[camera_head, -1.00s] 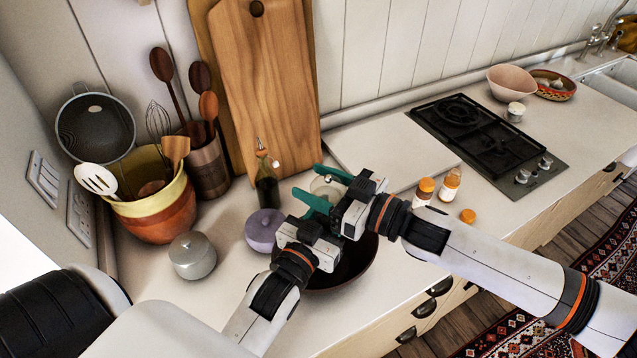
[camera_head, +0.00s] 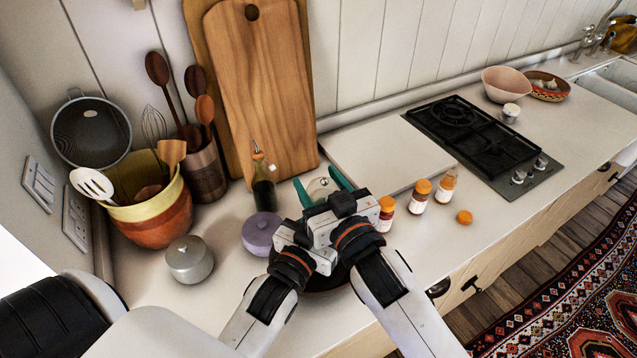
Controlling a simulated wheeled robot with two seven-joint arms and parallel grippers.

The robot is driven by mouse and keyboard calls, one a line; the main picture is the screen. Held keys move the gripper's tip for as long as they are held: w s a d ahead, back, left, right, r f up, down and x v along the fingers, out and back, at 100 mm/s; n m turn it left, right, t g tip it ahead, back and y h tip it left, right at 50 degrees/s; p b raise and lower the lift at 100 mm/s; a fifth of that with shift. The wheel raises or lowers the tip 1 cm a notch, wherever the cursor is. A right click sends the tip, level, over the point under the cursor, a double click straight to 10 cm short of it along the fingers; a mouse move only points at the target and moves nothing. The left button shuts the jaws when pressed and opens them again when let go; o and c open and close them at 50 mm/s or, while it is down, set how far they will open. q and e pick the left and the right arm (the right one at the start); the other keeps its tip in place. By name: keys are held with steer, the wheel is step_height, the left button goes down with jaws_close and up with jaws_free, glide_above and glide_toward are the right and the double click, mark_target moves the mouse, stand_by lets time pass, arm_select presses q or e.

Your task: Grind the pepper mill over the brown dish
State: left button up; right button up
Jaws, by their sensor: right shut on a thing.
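My right gripper (camera_head: 322,190) reaches away from me over the counter, with a green finger on each side. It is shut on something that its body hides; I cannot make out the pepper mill. My left gripper's body (camera_head: 296,243) is close beside it at the left, and its fingertips are hidden. The brown dish (camera_head: 326,291) lies below both grippers, mostly covered by them, with only a dark part of its rim showing.
A purple pot (camera_head: 262,232), a grey pot (camera_head: 190,260) and a dark bottle (camera_head: 264,187) stand at the left. Several orange-capped spice jars (camera_head: 419,197) and an orange cap (camera_head: 464,217) are at the right, before the hob (camera_head: 480,140).

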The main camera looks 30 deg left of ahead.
steer(key=shift+r, duration=0.1)
stand_by(0.3)
steer(key=o, duration=1)
steer(key=shift+d, duration=0.1)
steer(key=v, duration=1.2)
